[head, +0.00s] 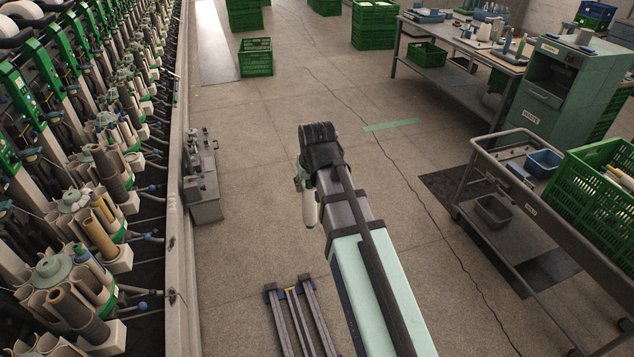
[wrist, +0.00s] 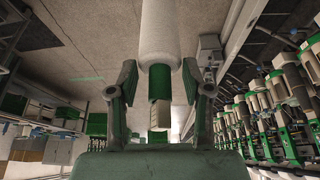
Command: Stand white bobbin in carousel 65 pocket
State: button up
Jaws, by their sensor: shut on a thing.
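The white bobbin (wrist: 160,30) is a white wound cylinder with a green end, held between the two fingers of my gripper (wrist: 160,82) in the wrist view. In the head view the bobbin (head: 310,208) hangs roughly upright beside the end of my arm, over open floor, and my gripper (head: 300,182) is mostly hidden by the wrist. Carousels with pockets line the winder at left; one near carousel (head: 55,268) and one farther carousel (head: 75,200) hold brown and grey tubes. I cannot read which one is number 65. The bobbin is apart from all of them.
A long pale rail (head: 178,200) edges the winder. A small grey machine (head: 203,185) stands beside it. A trolley (head: 490,190) with a green crate (head: 590,180), a green cabinet (head: 560,80) and a workbench (head: 460,42) are at right. The middle floor is clear.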

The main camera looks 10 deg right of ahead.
jog(key=w+a+r+n+y+b, duration=0.1)
jog(key=w+a+n, duration=0.15)
jog(key=a, duration=1.45)
jog(key=w+a+n+y+b, duration=0.1)
jog(key=a+n+b, duration=0.15)
jog(key=a, duration=1.35)
jog(key=s+a+n+g+y+b, duration=0.1)
jog(key=a+n, duration=0.4)
jog(key=a, duration=1.4)
jog(key=s+a+n+g+y+b, duration=0.1)
jog(key=s+a+n, duration=0.3)
jog(key=a, duration=1.6)
jog(key=shift+r+n+g+b, duration=0.3)
jog(key=shift+r+n+g, duration=0.05)
jog(key=shift+n+g, duration=0.6)
jog(key=shift+f, duration=0.1)
jog(key=shift+f+b, duration=0.65)
jog(key=shift+f, duration=1.6)
